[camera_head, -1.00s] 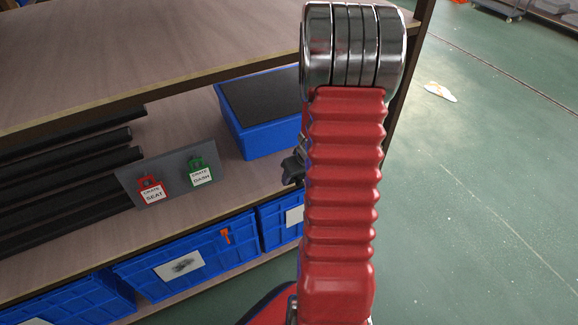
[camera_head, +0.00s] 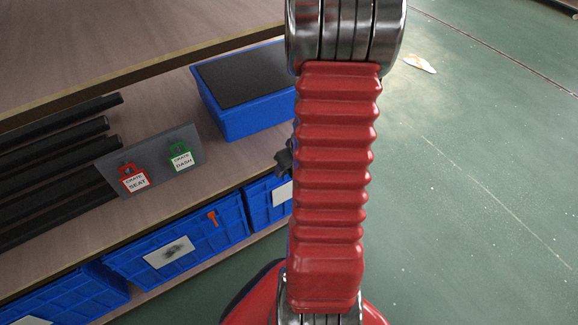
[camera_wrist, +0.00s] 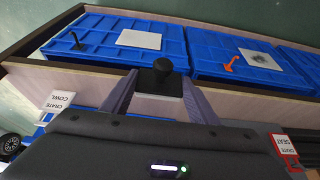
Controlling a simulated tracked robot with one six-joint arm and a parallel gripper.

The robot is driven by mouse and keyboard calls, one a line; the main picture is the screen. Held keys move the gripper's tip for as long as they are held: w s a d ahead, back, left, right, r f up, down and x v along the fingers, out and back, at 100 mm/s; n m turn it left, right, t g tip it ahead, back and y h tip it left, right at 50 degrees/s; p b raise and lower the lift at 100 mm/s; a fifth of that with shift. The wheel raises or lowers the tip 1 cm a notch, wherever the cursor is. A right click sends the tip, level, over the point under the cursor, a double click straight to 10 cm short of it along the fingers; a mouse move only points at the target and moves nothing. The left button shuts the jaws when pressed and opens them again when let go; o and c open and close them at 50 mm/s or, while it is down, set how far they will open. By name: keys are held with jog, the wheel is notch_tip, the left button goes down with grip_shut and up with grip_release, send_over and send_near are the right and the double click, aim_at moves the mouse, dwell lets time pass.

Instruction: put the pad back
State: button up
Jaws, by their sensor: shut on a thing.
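My gripper (camera_wrist: 157,88) is shut on a black round-topped thing (camera_wrist: 164,78) with a pale flat part below it, in the wrist view. It hangs in front of the wooden shelf edge; I cannot tell for sure that it is the pad. In the head view my red arm hides most of the gripper. A blue box with a flat dark top (camera_head: 245,76) stands on the shelf, partly behind my arm. A grey board (camera_head: 153,165) carries a red lock-shaped tag marked CRATE SEAT (camera_head: 134,180) and a green one marked CRATE DASH (camera_head: 181,158).
Blue crates (camera_head: 215,235) with white sheets stand below the shelf; one has an orange clip (camera_head: 212,217). Black bars (camera_head: 60,165) lie at the left. A CRATE COWL tag (camera_wrist: 58,100) shows in the wrist view. The green floor (camera_head: 480,170) at right is mostly clear.

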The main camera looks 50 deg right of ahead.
jog(key=w+a+r+n, duration=0.1)
jog(key=w+a+r, duration=0.3)
jog(key=w+a, duration=0.3)
jog(key=w+a+r+n, duration=0.1)
jog(key=w+a+r, duration=0.3)
jog(key=a, duration=1)
jog(key=w+a+r+n+y, duration=0.1)
jog(key=w+a+r, duration=0.3)
jog(key=w+a, duration=0.6)
jog(key=shift+w+a+r, duration=0.2)
jog(key=shift+w+a, duration=0.05)
jog(key=shift+a, duration=0.15)
jog(key=shift+d, duration=0.15)
